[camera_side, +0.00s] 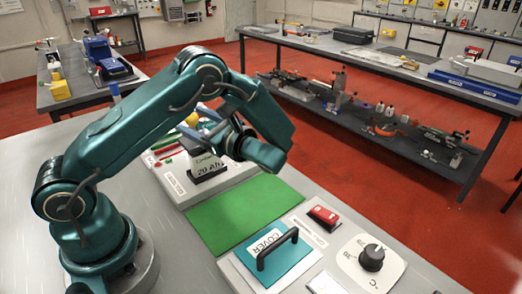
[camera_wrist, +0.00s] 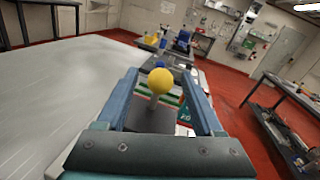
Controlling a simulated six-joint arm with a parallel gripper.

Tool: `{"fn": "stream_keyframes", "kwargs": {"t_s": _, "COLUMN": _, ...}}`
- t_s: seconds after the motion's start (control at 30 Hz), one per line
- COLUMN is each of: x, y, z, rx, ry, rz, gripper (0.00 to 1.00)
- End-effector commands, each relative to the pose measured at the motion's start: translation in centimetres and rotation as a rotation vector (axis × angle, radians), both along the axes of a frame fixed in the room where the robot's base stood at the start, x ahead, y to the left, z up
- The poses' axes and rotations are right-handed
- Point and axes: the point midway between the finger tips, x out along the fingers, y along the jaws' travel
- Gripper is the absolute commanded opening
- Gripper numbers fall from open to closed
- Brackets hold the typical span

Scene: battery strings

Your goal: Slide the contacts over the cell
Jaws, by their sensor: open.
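The cell is a dark block with a pale label reading "20 Ah" (camera_side: 208,166), standing on a light grey base (camera_side: 172,186) in the side view. A yellow ball knob (camera_side: 192,119) shows behind the cell, close to my fingers. In the wrist view the yellow knob (camera_wrist: 160,81) sits on a grey stem, centred between my two blue fingers. My gripper (camera_wrist: 159,76) is open, with a finger on either side of the knob; I see a gap on both sides. In the side view my gripper (camera_side: 200,122) is above and behind the cell. The contacts themselves are mostly hidden by my fingers and the cell.
A green mat (camera_side: 245,212) lies in front of the base. Nearer stand a teal cover with a black handle (camera_side: 272,256), a red switch (camera_side: 323,217) and a dial panel (camera_side: 371,258). Red and green strips (camera_side: 166,152) lie left of the cell.

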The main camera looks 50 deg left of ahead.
Motion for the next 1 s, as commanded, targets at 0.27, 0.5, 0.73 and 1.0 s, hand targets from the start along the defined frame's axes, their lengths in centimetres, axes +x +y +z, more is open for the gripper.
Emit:
{"fn": "stream_keyframes", "kwargs": {"t_s": 0.27, "x": 0.8, "y": -3.6, "z": 0.0, "rx": 0.0, "ry": -0.001, "rz": -0.003, "gripper": 0.69}}
{"fn": "stream_keyframes", "kwargs": {"t_s": 0.5, "x": 0.8, "y": -4.5, "z": 0.0, "rx": 0.0, "ry": 0.0, "rz": 0.0, "gripper": 0.69}}
{"fn": "stream_keyframes", "kwargs": {"t_s": 0.73, "x": 0.8, "y": -4.3, "z": 0.3, "rx": -0.003, "ry": -0.011, "rz": 0.007, "gripper": 0.69}}
{"fn": "stream_keyframes", "kwargs": {"t_s": 1.0, "x": -0.8, "y": -3.0, "z": 5.0, "rx": -0.097, "ry": -0.191, "rz": 0.083, "gripper": 0.69}}
